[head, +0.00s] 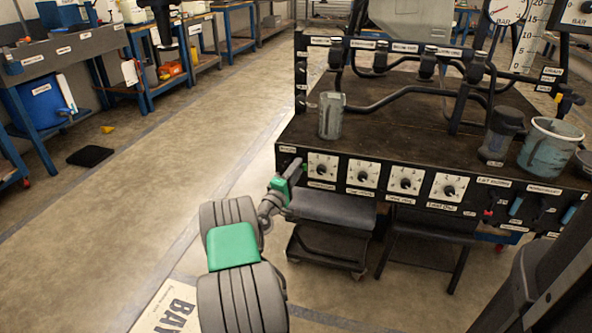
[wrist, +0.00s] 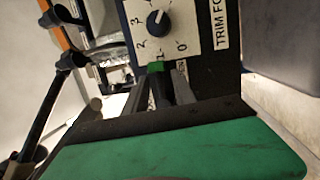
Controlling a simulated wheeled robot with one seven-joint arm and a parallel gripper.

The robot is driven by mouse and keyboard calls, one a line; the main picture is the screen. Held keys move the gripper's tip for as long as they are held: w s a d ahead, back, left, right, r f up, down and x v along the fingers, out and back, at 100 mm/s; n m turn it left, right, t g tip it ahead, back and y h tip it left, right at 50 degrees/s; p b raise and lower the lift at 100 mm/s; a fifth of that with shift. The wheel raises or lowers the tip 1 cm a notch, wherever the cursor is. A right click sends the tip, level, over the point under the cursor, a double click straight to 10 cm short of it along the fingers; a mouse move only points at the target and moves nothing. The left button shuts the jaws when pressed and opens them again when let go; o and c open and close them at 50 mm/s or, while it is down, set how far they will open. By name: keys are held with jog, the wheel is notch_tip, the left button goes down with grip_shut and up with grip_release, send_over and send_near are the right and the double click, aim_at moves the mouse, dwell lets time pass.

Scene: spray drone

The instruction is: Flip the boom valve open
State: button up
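My gripper (head: 297,167) is at the left end of the workbench's front panel, just left of the first white dial. In the wrist view my gripper (wrist: 163,88) points at the panel below that dial. A small green piece (wrist: 155,67) shows at its fingertips; it may be the boom valve's lever, but I cannot tell whether the fingers touch it. The valve body is hidden behind my gripper. A small label (head: 288,149) sits above this spot, too small to read. The gap between the fingers is not clear.
The first dial (head: 322,168) is close to the right of my gripper; several similar dials follow. A grey cup (head: 331,116) stands on the bench top (head: 400,130) above. A grey stool (head: 330,208) is under the panel.

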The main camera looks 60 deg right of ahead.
jog(key=shift+a, duration=0.1)
jog(key=a+f+p, duration=0.1)
jog(key=a, duration=0.6)
jog(key=shift+w+a+f+p, duration=0.15)
jog(key=shift+a+f+p, duration=0.1)
jog(key=shift+p, duration=0.05)
